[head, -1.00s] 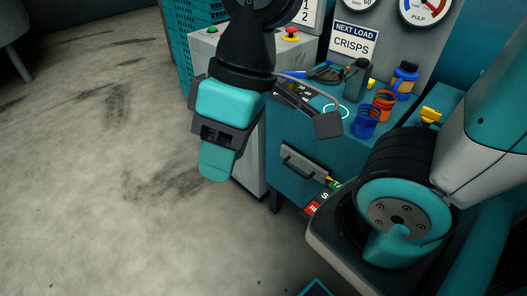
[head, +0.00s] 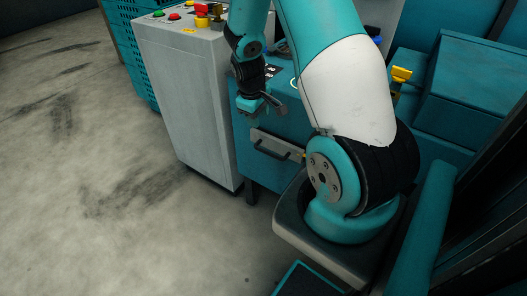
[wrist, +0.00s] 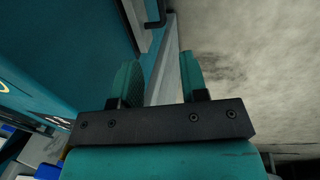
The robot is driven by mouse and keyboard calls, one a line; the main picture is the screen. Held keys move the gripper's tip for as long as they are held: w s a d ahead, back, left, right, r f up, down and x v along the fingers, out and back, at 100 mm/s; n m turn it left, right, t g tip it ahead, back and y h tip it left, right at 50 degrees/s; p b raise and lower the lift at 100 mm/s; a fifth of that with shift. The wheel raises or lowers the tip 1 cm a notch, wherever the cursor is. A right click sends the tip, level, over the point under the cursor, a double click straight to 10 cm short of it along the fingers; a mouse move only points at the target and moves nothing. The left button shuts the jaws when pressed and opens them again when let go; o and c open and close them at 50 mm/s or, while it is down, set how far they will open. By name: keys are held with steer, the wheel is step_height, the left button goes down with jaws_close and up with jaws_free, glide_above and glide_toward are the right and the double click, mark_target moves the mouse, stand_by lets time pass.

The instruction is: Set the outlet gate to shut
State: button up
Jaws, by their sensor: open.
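No part in view can be clearly told to be the outlet gate. A black bar handle (head: 275,146) on a grey plate is on the front of the teal bench (head: 262,170) in the head view. Part of a dark handle also shows at the top of the wrist view (wrist: 154,14). My gripper (head: 258,108) is by the bench's front top edge, above and left of that handle. In the wrist view its two teal fingers (wrist: 160,78) are apart with nothing between them. My arm hides much of the bench top.
A grey cabinet (head: 185,95) with green, red and yellow controls stands left of the bench. Teal crates (head: 131,50) are behind it. A yellow handle (head: 401,75) stands at the right. The concrete floor (head: 120,200) at left is clear.

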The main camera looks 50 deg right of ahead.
mark_target(264, 151)
steer(key=d+f, duration=0.1)
steer(key=f, duration=0.4)
steer(key=d+f, duration=0.1)
steer(key=f, duration=0.5)
steer(key=d+f, duration=0.1)
steer(key=f, duration=0.4)
steer(key=shift+w+d+f+b, duration=0.1)
steer(key=shift+f+b, duration=0.1)
steer(key=shift+b, duration=0.2)
steer(key=shift+c, duration=0.2)
jaws_close()
